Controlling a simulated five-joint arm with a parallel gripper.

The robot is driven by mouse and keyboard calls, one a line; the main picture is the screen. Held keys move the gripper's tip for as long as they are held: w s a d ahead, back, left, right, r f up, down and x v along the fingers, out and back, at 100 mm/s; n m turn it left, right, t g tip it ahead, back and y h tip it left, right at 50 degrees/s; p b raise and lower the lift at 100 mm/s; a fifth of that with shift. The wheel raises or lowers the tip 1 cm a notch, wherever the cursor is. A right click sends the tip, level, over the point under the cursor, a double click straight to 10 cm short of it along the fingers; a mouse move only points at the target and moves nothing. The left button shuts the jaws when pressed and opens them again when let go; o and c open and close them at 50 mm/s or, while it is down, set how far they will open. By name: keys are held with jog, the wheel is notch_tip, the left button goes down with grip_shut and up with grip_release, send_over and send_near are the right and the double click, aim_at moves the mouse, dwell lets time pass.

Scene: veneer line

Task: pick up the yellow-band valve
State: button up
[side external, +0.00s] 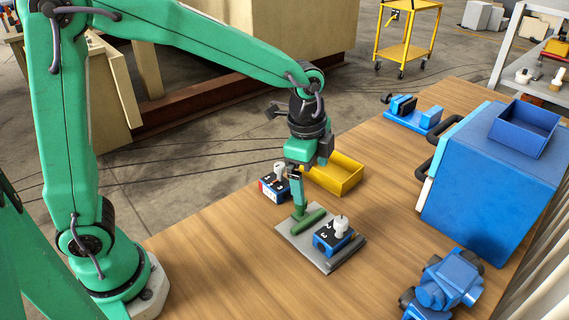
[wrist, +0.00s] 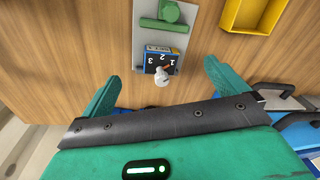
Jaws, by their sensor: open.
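A blue block valve with a white knob (side external: 333,235) sits on a grey plate (side external: 325,262), with white numbers on its dark face. It also shows in the wrist view (wrist: 158,68), where a thin yellowish strip runs along its edge. A second dark-blue valve (side external: 272,190) with a white knob and a reddish mark stands on the table behind the plate. I cannot clearly make out a yellow band on either in the side view. My gripper (side external: 300,212) is open and empty above the table by the plate. In the wrist view its fingers (wrist: 162,90) stand either side of the numbered valve, apart from it.
A blue cabinet (side external: 485,200), a blue vise (side external: 412,115) and a blue machine part (side external: 447,280) are to the right.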

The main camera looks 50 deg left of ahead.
aim_at(334, 238)
jog(key=w+d+f+m, duration=0.1)
jog(key=d+f, duration=0.1)
jog(key=w+d+f+m+g, duration=0.1)
jog(key=f+m, duration=0.1)
jog(key=f, duration=0.1)
jog(key=w+d+f+m, duration=0.1)
jog(key=d+f, duration=0.1)
jog(key=shift+d+f, duration=0.15)
jog(key=shift+d, duration=0.2)
jog(key=shift+f, duration=1.3)
jog(key=shift+f, duration=0.1)
jog(key=shift+s+d+f, duration=0.1)
jog(key=shift+s+f, duration=0.05)
jog(key=shift+f, duration=2.35)
jog(key=c, duration=1.4)
jog(key=shift+o, duration=0.2)
